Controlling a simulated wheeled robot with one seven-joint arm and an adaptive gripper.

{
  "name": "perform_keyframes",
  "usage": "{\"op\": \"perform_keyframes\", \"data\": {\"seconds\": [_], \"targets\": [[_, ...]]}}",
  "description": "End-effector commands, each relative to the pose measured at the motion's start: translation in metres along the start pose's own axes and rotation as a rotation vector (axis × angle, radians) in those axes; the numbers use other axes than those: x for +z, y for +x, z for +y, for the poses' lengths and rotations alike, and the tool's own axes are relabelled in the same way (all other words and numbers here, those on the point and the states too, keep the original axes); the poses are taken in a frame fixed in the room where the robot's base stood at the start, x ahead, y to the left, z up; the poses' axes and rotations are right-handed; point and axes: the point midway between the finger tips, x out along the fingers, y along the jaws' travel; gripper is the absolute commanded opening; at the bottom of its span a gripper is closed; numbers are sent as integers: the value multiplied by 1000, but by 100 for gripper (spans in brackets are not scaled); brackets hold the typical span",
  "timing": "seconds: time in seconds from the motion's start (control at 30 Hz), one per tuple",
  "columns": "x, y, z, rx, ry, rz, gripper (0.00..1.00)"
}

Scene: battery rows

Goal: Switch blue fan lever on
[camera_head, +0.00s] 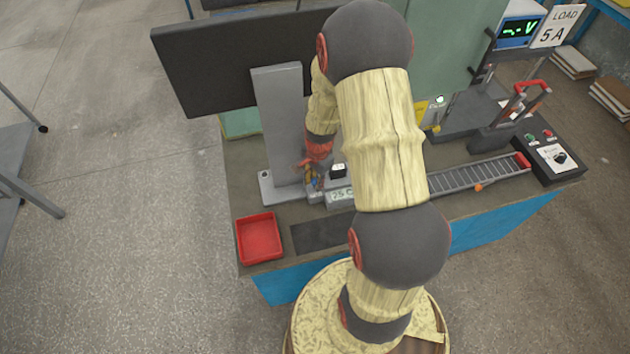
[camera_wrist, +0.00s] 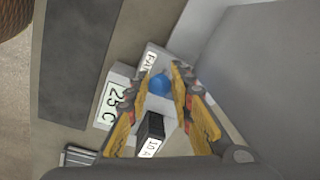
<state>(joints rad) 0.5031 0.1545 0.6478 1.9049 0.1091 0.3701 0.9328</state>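The blue fan lever (camera_wrist: 158,84) shows as a rounded blue knob in the wrist view, on a light grey box with a FAN label (camera_wrist: 150,62). My gripper (camera_wrist: 161,76) has its yellow fingers spread, one on each side of the blue knob. I cannot tell whether either finger touches it. Which way the lever is set is not clear. In the head view my gripper (camera_head: 312,174) is low beside the grey monitor stand, and my arm and gripper hide most of the fan box.
A 25 C display (camera_wrist: 114,103) and a black 10 A block (camera_wrist: 151,132) sit close to the fingers. The large black monitor (camera_head: 215,65) and its grey stand (camera_head: 280,120) rise beside my gripper. A red tray (camera_head: 259,238) lies at the table's front left.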

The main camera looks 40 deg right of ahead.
Motion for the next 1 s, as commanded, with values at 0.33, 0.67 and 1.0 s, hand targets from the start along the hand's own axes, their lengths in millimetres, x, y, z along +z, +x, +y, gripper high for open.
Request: {"op": "perform_keyframes", "data": {"seconds": [0.33,0.67,1.0], "targets": [[0,0,0,0,0,0,1],[0,0,0,0,0,0,0],[1,1,1,-18,-1,8,0]]}}
